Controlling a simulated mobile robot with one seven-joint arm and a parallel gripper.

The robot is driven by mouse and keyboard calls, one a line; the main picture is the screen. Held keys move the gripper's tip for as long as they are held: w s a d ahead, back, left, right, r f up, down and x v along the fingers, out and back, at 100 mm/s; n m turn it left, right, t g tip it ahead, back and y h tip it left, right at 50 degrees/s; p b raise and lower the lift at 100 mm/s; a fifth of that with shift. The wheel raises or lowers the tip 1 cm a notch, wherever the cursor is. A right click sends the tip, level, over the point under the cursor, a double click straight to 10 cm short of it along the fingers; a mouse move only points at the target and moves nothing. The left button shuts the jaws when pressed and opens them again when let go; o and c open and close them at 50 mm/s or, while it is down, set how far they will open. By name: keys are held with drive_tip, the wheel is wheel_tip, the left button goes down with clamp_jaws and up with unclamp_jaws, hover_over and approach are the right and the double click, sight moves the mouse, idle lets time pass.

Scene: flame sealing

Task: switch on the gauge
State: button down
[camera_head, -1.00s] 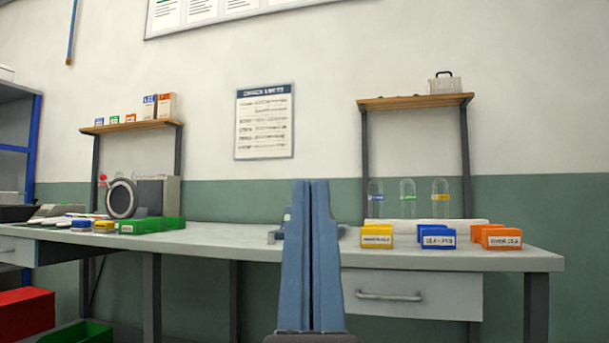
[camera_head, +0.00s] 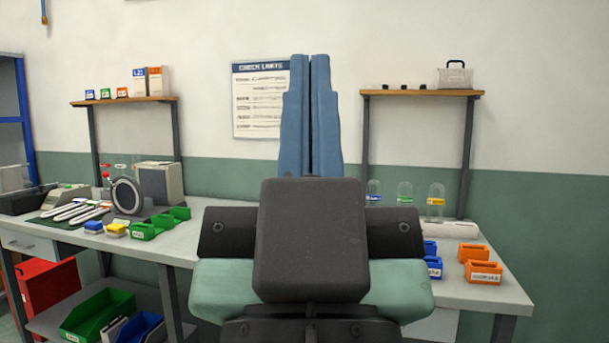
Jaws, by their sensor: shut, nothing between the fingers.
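My gripper (camera_head: 310,58) is in the middle of the view, its blue fingers pointing up and pressed together, with nothing between them. It is in front of the wall poster and apart from the bench items. I cannot make out for certain which thing is the gauge. On the left of the bench stand a round dark-faced device (camera_head: 127,195) on a stand, a grey box (camera_head: 159,182) behind it, and a low grey instrument (camera_head: 62,195) further left. No lit display shows on them. My arm hides the middle of the bench.
Green bins (camera_head: 146,231) and several white-handled tools (camera_head: 76,211) lie on the left bench. Blue bins (camera_head: 432,266) and orange bins (camera_head: 483,271) sit at the right, with glass tubes (camera_head: 436,200) behind. Two wooden shelves (camera_head: 424,92) flank the poster.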

wheel_tip(320, 180, up, 20)
drive_tip(key=p, duration=1.7)
drive_tip(key=shift+f, duration=0.15)
